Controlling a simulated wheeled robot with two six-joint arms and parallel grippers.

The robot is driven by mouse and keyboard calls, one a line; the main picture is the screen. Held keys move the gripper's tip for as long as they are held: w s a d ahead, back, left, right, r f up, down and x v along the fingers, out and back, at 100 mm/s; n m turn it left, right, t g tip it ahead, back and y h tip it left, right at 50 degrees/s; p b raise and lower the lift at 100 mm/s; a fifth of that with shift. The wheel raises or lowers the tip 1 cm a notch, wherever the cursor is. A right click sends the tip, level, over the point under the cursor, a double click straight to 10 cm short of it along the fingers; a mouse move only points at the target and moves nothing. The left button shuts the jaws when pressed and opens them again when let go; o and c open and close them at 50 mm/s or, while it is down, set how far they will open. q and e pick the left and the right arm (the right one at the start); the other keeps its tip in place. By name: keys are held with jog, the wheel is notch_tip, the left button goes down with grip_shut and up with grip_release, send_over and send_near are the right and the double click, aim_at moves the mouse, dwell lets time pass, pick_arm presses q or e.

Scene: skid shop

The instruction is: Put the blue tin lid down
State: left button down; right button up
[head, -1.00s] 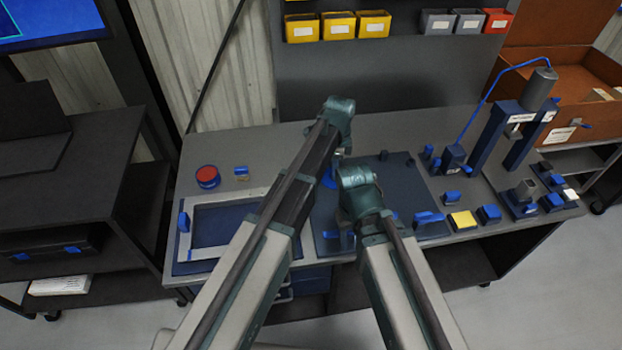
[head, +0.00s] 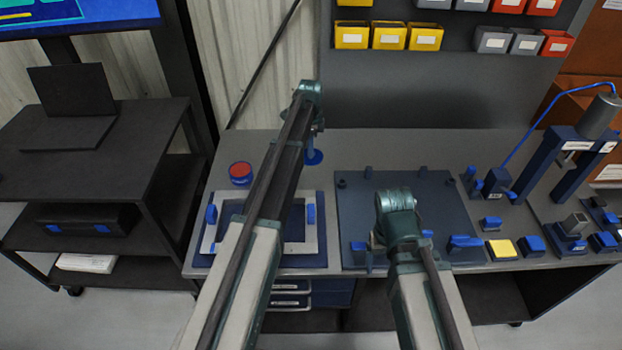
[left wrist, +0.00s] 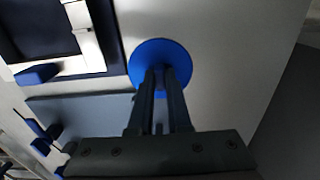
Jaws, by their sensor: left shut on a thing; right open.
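The blue tin lid (left wrist: 160,62) is a round blue disc between my left gripper's fingertips in the left wrist view. In the head view the lid (head: 313,158) shows partly, beside my left arm and over the grey bench. My left gripper (left wrist: 163,78) is shut on it; in the head view the gripper (head: 312,135) is largely hidden by my arm. I cannot tell whether the lid touches the bench. My right gripper (head: 372,250) is open above the dark blue mat, its fingers mostly hidden behind its wrist.
A round tin with a red top (head: 240,173) stands left of my left arm. A grey frame on a blue base (head: 318,200) lies below the lid. The dark blue mat (head: 440,205) is to the right, with a press (head: 560,160) beyond. Bare bench (head: 385,147) shows along the back.

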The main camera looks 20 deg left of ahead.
aim_at(311, 177)
pick_arm(q)
jog(key=shift+f+b, duration=5.05)
jog(key=shift+f, duration=0.1)
jog(key=shift+r, duration=0.15)
jog(key=c, duration=1.3)
grip_release()
jog(key=shift+f, duration=0.2)
jog(key=o, duration=0.4)
jog(key=shift+o, duration=0.2)
jog(key=shift+r, duration=0.25)
